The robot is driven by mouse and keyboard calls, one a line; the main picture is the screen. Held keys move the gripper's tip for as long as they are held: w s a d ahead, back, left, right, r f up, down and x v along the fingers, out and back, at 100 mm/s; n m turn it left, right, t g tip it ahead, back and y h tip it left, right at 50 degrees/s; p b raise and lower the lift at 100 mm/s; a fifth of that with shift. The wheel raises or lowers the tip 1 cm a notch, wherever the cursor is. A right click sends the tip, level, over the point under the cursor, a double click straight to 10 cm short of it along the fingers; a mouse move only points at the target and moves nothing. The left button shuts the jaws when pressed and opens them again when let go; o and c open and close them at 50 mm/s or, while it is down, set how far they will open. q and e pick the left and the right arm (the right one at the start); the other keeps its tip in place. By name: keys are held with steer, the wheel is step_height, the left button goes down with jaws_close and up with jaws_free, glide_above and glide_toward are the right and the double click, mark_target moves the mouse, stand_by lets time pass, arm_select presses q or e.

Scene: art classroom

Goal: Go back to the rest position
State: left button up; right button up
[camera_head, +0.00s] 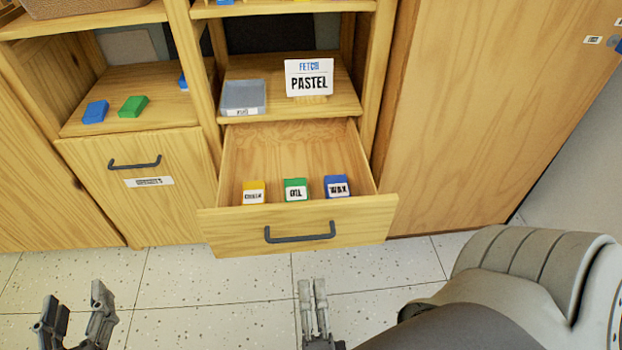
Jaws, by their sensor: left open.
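My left gripper (75,297) is at the lower left, over the floor, with its fingers apart and nothing between them. My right gripper (313,286) is at the bottom middle, in front of the open drawer (296,228) and apart from its handle (300,233). Its two fingers lie close together with nothing seen between them. The drawer is pulled out and holds a yellow box (253,188), a green box labelled OIL (296,184) and a blue box labelled WAX (337,181), side by side.
Above the drawer, a shelf holds a grey tray (243,88) and a sign reading FETCH PASTEL (309,77). Blue (95,112) and green (133,106) boxes lie on the left shelf, above a shut drawer (140,202). Speckled floor (215,285) is clear between my grippers.

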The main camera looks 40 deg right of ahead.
stand_by(0.5)
